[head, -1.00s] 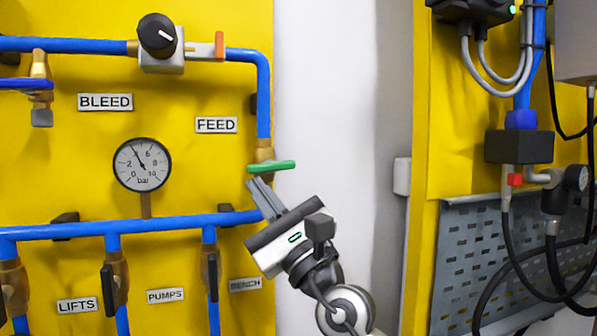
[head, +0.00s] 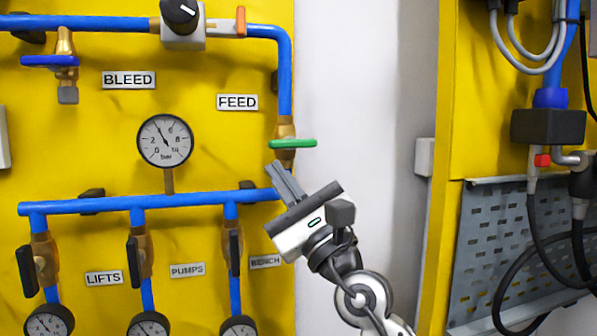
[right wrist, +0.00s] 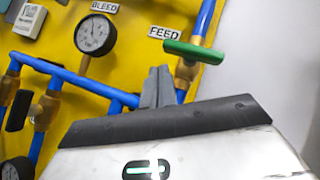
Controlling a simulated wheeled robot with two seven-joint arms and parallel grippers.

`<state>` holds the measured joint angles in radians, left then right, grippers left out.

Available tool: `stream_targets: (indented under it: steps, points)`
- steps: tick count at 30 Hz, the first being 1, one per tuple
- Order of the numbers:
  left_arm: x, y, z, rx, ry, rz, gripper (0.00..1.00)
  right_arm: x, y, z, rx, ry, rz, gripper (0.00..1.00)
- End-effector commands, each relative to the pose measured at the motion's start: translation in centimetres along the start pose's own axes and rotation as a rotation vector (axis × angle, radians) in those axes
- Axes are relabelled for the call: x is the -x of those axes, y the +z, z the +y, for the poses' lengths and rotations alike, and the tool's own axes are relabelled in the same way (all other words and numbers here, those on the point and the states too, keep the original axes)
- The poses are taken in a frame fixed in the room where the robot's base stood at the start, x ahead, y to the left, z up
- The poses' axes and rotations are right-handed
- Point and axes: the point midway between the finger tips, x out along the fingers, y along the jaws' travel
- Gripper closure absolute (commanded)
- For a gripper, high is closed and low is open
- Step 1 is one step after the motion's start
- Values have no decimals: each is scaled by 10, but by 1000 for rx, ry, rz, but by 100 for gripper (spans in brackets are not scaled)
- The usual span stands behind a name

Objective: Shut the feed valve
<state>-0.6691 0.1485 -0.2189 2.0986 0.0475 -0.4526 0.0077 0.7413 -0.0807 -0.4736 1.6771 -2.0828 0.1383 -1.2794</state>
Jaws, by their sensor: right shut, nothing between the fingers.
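The feed valve has a green lever handle (head: 293,143) on a brass body below the FEED label (head: 237,102), on the vertical blue pipe. The handle lies level, across the pipe, and reaches to the right past the panel edge. My right gripper (head: 274,168) is shut and empty just below and left of the handle, with its fingers pointing up and left. In the right wrist view the green handle (right wrist: 193,51) is above and right of the closed fingers (right wrist: 157,88), with a visible gap. My left gripper is not in view.
A pressure gauge (head: 165,140) and a horizontal blue pipe (head: 120,204) lie left of the gripper. Black-handled valves (head: 135,260) hang below that pipe. A blue bleed handle (head: 49,61) is at upper left. The white wall (head: 365,90) right of the valve is clear.

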Motion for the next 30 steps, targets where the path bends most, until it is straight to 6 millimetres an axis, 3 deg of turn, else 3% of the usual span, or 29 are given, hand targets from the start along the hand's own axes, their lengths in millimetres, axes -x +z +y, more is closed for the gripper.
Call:
stream_targets:
  steps: [4, 5, 12, 22, 26, 30]
  points:
    - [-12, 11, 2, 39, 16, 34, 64, 26, -26, 20, 1, 1, 3, 100]
    - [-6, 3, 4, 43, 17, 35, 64, 30, -20, 19, -2, 0, 2, 100]
    - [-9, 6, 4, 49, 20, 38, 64, 81, -15, 36, 0, 2, 4, 100]
    - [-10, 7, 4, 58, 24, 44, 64, 115, -15, 45, -52, -9, 10, 100]
    - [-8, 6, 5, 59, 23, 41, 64, 143, -38, 42, -373, -78, 63, 100]
    - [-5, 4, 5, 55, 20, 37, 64, 207, -85, 38, -1017, -294, 155, 100]
